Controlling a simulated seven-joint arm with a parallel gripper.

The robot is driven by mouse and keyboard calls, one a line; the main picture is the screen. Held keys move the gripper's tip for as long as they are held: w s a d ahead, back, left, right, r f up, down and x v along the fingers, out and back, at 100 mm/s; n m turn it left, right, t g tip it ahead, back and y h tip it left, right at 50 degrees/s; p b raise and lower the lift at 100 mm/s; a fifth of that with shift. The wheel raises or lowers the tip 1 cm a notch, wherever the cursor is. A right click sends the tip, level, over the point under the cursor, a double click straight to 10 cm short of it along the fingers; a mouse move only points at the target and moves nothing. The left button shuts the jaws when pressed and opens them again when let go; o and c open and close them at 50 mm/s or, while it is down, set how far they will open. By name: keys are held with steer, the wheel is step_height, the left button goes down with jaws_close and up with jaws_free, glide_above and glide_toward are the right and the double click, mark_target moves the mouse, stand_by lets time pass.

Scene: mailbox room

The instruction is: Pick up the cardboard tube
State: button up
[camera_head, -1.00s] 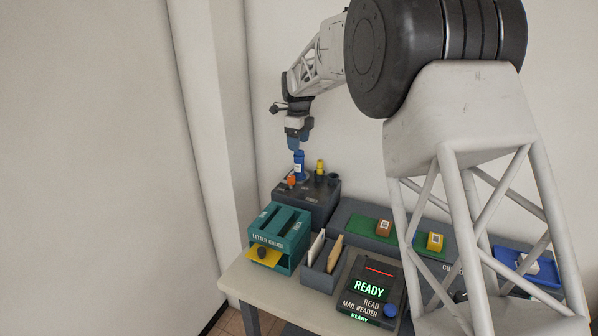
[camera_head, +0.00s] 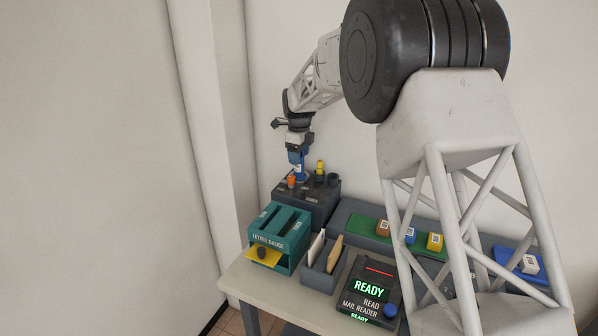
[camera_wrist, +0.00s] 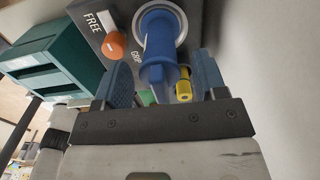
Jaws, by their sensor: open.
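A blue tube (camera_head: 299,173), which I take to be the cardboard tube, stands upright on the dark box at the back left of the table. In the wrist view the blue tube (camera_wrist: 160,38) rises from a pale ring and lies between my two fingers. My gripper (camera_head: 297,158) is open and points down at the tube's upper part. In the wrist view my gripper (camera_wrist: 163,78) shows a finger on each side of the tube, with gaps visible. The fingers hide part of the tube in the head view.
An orange knob (camera_head: 291,181) and a yellow cylinder (camera_head: 320,167) stand close by on the dark box (camera_head: 313,203). The teal letter gauge (camera_head: 279,238), a letter holder (camera_head: 321,275) and the mail reader (camera_head: 370,292) are in front. Small boxes stand on a green mat (camera_head: 367,233).

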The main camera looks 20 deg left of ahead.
steer(key=shift+f, duration=1.1)
steer(key=shift+c, duration=0.4)
steer(key=c, duration=0.9)
